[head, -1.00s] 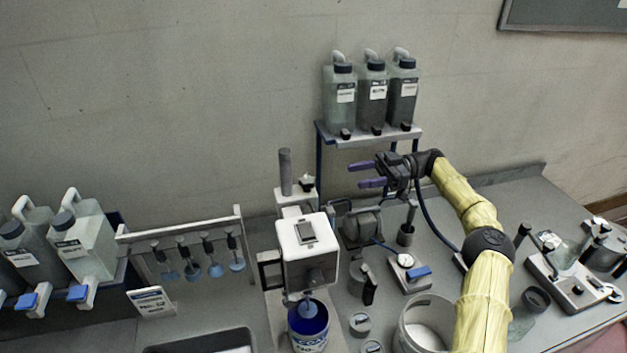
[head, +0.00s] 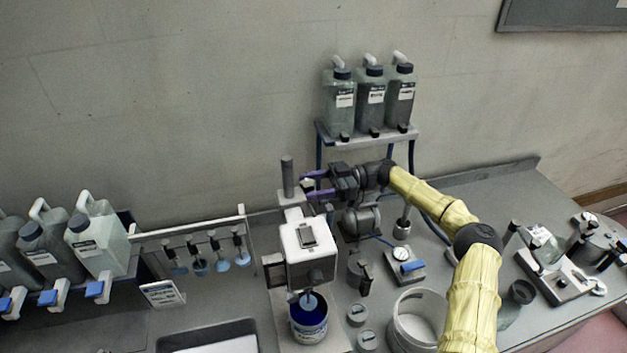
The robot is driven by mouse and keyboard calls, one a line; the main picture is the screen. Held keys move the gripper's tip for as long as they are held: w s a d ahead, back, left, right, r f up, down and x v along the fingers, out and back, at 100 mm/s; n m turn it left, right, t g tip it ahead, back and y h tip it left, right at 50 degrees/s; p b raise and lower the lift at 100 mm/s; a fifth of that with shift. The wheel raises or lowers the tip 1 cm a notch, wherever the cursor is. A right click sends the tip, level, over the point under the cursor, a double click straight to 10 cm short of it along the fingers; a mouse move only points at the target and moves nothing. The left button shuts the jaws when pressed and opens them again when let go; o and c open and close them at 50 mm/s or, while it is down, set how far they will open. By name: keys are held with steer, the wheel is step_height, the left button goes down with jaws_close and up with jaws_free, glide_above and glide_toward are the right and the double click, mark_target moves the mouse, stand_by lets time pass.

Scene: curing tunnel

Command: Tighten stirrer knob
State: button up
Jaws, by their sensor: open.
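The stirrer (head: 308,262) is a white and grey box-shaped head on a stand, with its shaft reaching down into a blue-lined can (head: 308,320). A grey post (head: 288,177) rises behind the head through a pale clamp block (head: 290,198). The small stirrer knob (head: 307,184) is beside the post on the right and is partly hidden by my fingers. My gripper (head: 309,184) is open, with purple fingers pointing left, one on the far side and one on the near side of the knob. I cannot tell whether they touch it.
A raised shelf (head: 372,138) with several jugs stands behind my gripper. A grey motor-like unit (head: 361,221), a gauge (head: 401,254) and a white bucket (head: 417,318) are right of the stirrer. A rack (head: 200,237) with hanging stirrers is to the left.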

steer(key=c, duration=1)
